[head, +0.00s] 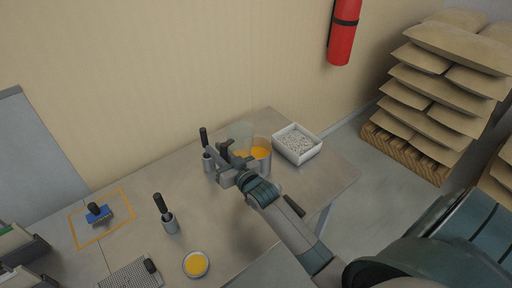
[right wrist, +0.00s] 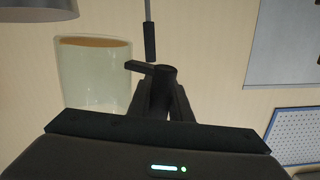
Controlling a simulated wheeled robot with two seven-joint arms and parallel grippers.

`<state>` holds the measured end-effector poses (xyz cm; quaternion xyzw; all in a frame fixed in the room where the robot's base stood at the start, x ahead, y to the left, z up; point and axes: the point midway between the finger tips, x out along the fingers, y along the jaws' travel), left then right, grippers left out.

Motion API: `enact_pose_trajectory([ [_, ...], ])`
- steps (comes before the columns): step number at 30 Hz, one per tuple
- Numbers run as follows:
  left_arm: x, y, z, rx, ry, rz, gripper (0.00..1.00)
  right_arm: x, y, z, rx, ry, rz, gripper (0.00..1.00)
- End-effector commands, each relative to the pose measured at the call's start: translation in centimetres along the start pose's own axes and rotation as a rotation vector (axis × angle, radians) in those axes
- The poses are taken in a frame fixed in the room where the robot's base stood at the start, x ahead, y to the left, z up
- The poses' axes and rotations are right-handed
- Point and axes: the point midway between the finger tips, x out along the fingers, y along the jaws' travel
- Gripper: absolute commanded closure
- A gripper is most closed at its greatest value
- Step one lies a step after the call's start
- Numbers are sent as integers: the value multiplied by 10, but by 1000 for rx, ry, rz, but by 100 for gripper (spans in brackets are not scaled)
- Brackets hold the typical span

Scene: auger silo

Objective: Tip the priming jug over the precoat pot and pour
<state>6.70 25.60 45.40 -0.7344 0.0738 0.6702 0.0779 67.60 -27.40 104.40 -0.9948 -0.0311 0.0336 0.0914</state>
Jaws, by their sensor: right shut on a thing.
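My right gripper (head: 228,165) is over the back of the bench in the head view, shut on the dark handle of a clear jug (head: 240,132). In the right wrist view the fingers (right wrist: 160,95) close on this handle, and the jug (right wrist: 95,75) shows at left with an orange layer at its picture-top end. A pot (head: 262,150) with orange inside stands just right of the jug in the head view, partly behind it. I cannot tell the jug's exact tilt, and no falling stream shows. My left gripper is out of view.
A white tray of pale pellets (head: 297,143) stands right of the pot. A metal cup with a black-handled tool (head: 207,155) is close left of my gripper.

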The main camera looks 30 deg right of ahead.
Motion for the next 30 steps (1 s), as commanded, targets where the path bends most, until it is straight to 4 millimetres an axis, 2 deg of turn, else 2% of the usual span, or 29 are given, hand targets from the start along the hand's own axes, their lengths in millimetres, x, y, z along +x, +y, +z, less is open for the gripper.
enact_pose_trajectory([
  [5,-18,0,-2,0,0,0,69,-1,-3,-18,1,1,0,100],
  [10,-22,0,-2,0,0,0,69,-2,-5,-26,1,2,0,100],
  [30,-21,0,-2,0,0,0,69,-2,-5,-26,2,1,0,100],
])
